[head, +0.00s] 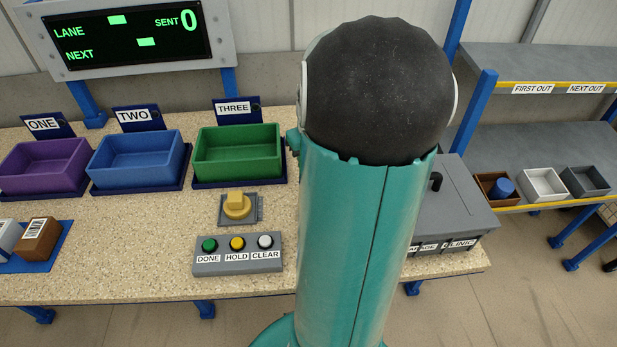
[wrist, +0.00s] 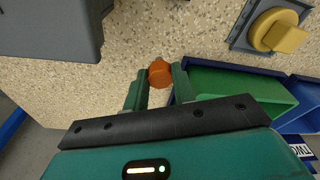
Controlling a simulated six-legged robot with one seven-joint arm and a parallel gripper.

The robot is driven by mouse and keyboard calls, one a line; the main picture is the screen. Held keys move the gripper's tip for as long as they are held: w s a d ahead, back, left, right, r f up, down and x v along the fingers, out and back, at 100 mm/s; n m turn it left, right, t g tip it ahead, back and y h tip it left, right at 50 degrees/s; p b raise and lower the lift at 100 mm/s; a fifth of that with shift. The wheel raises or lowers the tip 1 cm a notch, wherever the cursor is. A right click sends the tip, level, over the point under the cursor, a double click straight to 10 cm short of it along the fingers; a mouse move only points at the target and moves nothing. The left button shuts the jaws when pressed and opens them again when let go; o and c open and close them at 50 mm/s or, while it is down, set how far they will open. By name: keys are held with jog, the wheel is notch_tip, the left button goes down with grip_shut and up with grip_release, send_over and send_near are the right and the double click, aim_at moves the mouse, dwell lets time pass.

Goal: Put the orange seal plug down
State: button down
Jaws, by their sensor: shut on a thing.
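The orange seal plug (wrist: 160,76) shows in the wrist view between the two fingertips of my gripper (wrist: 160,72), which is shut on it. Below it is the speckled worktop (wrist: 120,50), beside the green bin (wrist: 235,84). I cannot tell whether the plug touches the worktop or is held above it. In the head view my arm hides the gripper and the plug.
The purple (head: 45,187), blue (head: 136,184) and green bins line the worktop's back. A yellow knob (head: 236,205) and button panel (head: 238,265) stand in front. A grey lidded case (head: 450,205) is at right. Bare worktop lies between the case and green bin.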

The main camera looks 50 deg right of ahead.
jog(key=shift+s+a+f, duration=0.1)
jog(key=shift+f, duration=2.95)
jog(key=shift+f, duration=0.15)
jog(key=c, duration=1.1)
grip_release()
jog(key=shift+c, duration=0.2)
notch_tip(320, 180, up, 12)
jog(key=s, duration=0.1)
jog(key=shift+s+a, duration=0.25)
jog(key=shift+a, duration=0.1)
